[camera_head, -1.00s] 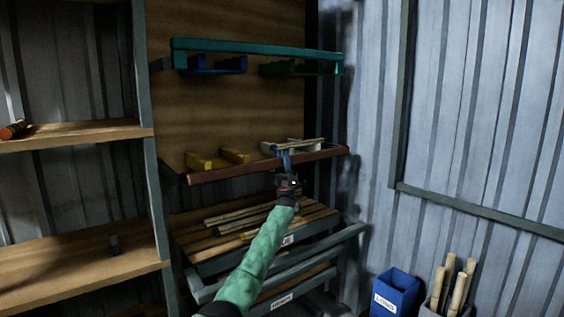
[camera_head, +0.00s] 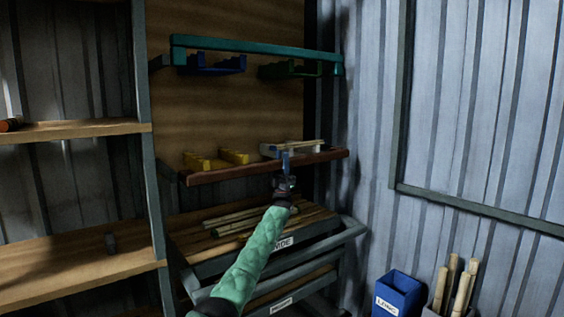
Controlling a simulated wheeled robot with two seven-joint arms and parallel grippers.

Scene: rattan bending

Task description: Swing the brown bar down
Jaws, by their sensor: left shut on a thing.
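The brown bar (camera_head: 235,172) runs nearly level across the front of the lower rack, below the yellow holders (camera_head: 217,159) and the white holder (camera_head: 272,150). My left gripper (camera_head: 285,164) reaches up from below on its green-sleeved arm. It is shut on the brown bar, right of the bar's middle. The fingers partly hide the bar there. A teal bar (camera_head: 255,49) spans the upper rack in front of a blue holder (camera_head: 215,65) and a dark green holder (camera_head: 290,69). My right gripper is not in view.
Rattan poles (camera_head: 240,219) lie on the slatted shelf below, beside my arm. A wooden shelf unit (camera_head: 75,131) stands at the left. A blue bin (camera_head: 397,293) and a bin of upright poles (camera_head: 458,287) stand at the lower right.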

